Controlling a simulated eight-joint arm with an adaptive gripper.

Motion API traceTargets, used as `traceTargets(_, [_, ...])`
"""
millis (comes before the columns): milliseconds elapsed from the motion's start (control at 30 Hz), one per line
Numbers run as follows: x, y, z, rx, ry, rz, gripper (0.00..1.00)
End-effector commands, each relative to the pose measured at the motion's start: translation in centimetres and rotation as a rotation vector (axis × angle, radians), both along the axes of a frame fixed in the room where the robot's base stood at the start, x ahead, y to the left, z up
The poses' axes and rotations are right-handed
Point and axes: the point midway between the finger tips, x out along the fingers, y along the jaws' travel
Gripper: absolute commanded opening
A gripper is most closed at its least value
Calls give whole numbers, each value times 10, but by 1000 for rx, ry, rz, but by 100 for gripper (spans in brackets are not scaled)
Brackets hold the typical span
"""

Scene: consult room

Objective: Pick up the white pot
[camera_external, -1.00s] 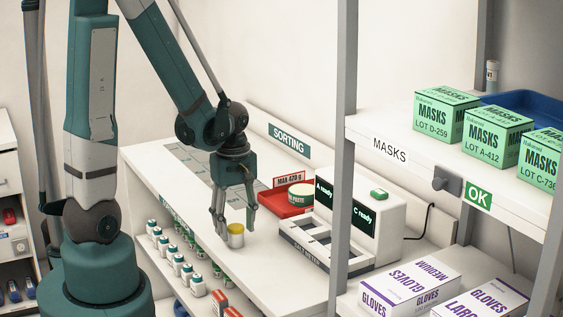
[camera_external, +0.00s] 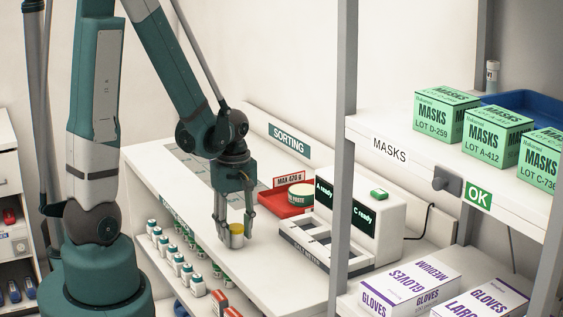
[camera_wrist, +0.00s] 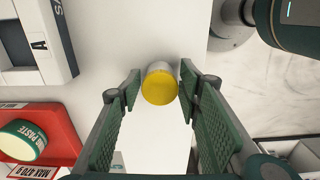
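The pot (camera_external: 236,240) stands upright on the white counter, pale-sided with a yellow top. In the wrist view the pot (camera_wrist: 160,86) shows its yellow top and a greyish white side. My gripper (camera_external: 235,238) is open and pointing down, with its fingers on either side of the pot. In the wrist view my gripper (camera_wrist: 158,90) has the pot between its fingertips, nearer to the right finger. A gap shows on the left. Whether the right finger touches the pot is hard to tell.
A red tray (camera_external: 270,206) with a green-and-cream tub (camera_external: 301,194) sits behind, to the right. A white device (camera_external: 372,222) with a slotted front rack (camera_external: 308,246) stands right of the pot. Several small bottles (camera_external: 180,262) line a lower shelf in front. Counter left of the gripper is clear.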

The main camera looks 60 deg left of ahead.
Motion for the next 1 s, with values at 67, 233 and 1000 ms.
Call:
traceTargets(67, [0,0,0,0,0,0,23])
traceTargets(233, [0,0,0,0,0,0,16])
traceTargets(1000, [0,0,32,0,0,0,16])
